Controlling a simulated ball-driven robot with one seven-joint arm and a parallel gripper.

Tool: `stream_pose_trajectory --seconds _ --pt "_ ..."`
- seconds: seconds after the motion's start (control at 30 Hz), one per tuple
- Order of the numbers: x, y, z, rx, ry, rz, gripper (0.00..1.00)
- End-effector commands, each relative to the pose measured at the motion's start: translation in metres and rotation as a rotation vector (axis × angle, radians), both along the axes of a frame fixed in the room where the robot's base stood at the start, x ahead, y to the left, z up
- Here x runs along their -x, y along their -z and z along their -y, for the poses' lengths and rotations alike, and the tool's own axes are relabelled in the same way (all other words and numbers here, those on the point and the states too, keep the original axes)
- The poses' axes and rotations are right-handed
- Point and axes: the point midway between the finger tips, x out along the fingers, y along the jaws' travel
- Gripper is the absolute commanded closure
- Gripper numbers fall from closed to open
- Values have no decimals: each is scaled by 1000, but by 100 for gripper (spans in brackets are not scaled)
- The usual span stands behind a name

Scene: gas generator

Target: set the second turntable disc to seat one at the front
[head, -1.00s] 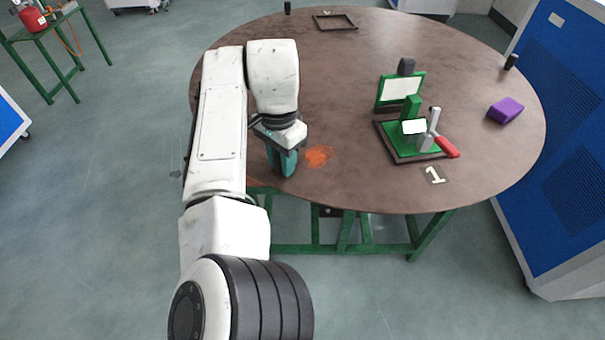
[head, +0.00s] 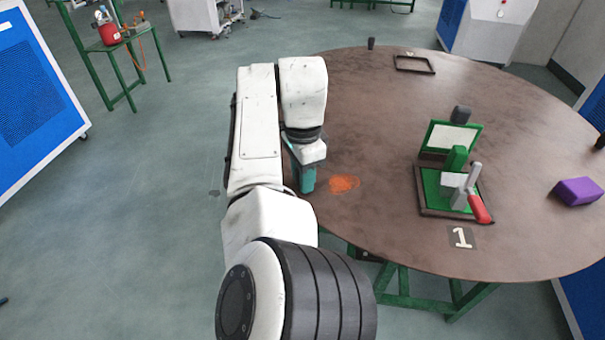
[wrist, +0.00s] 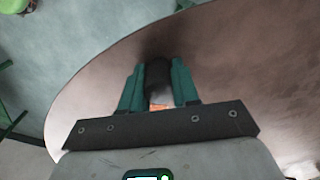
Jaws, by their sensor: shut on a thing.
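The turntable disc is the round brown top (head: 380,130), and it also shows in the wrist view (wrist: 230,70). My gripper (head: 301,180) is at its left rim. In the wrist view its teal fingers (wrist: 158,85) are shut on a black upright post (wrist: 158,75), which the head view hides. A label "1" (head: 461,237) lies on the top at the front right. Just behind it, a dark square frame (head: 450,213) holds a green fixture (head: 457,158) with a white plate and a red-handled clamp (head: 479,208).
A purple block (head: 577,192) lies near the right rim. Black posts stand at the back rim (head: 370,43) and behind the fixture (head: 461,115). An empty dark frame (head: 414,64) lies at the back. An orange stain (head: 344,183) is beside my gripper. Open floor (head: 130,220) is at the left.

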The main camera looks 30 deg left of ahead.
Motion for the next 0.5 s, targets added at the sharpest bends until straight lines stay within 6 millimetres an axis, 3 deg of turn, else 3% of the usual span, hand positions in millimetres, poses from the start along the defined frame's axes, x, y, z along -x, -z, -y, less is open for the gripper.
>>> stream_pose_trajectory --seconds 0.03,0.07,0.1,0.3,0.5 --pt "-4 -4 2 0 6 9 100" --pt "-4 -4 2 0 6 9 67" --pt "-4 -3 2 0 5 9 63" --pt "-2 -2 1 0 2 5 44" --pt "-1 -1 1 0 0 3 44"
